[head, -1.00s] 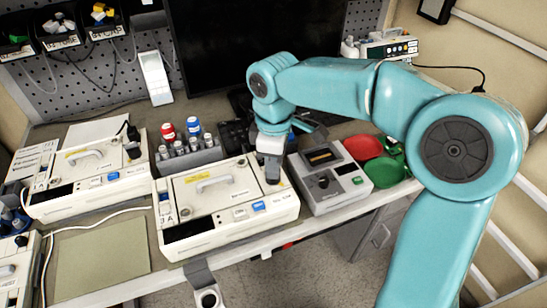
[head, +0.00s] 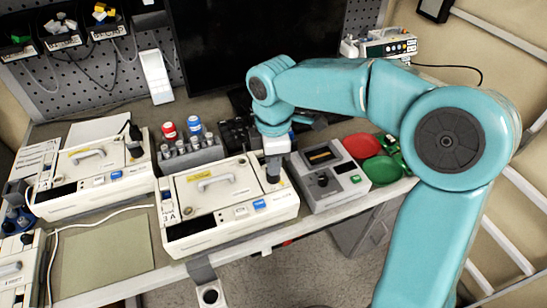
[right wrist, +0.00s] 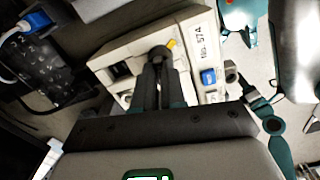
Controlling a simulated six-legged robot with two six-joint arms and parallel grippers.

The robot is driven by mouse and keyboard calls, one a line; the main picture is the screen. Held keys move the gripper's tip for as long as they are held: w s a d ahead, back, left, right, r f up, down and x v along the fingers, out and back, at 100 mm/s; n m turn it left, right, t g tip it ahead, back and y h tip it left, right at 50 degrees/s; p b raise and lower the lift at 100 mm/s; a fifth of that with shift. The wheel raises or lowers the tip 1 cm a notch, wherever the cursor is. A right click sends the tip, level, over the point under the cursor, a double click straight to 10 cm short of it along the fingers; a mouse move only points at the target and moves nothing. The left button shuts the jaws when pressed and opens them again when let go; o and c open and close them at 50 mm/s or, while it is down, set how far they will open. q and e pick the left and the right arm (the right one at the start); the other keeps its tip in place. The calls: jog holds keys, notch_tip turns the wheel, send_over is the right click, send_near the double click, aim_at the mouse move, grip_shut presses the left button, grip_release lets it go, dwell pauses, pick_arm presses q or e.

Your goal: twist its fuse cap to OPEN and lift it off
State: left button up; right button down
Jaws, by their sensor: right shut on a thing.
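The infusion pump (head: 225,222) in the middle of the bench has a cream case, a lid handle and a blue button. My right gripper (head: 273,179) points down at the pump's right end and is shut on the dark fuse cap. In the right wrist view, the closed fingers (right wrist: 160,75) meet the dark round fuse cap (right wrist: 158,52) on the pump's top, beside a small yellow mark. The fingers cover most of the cap, and I cannot tell whether it is still seated. My left gripper is not in view.
A second pump (head: 90,178) stands to the left. A grey tester box (head: 330,178) stands close on the right, with a red dish (head: 361,146) and a green dish (head: 382,170) beyond. A rack (head: 188,157) of cylinders stands behind. A flat mat (head: 102,257) lies front left.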

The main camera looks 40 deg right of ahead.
jog(key=c, duration=1.1)
grip_release()
notch_tip(320, 180, up, 6)
jog(key=p, duration=0.5)
jog(key=shift+r+p, duration=0.1)
jog(key=shift+p, duration=0.25)
jog(key=shift+s, duration=0.1)
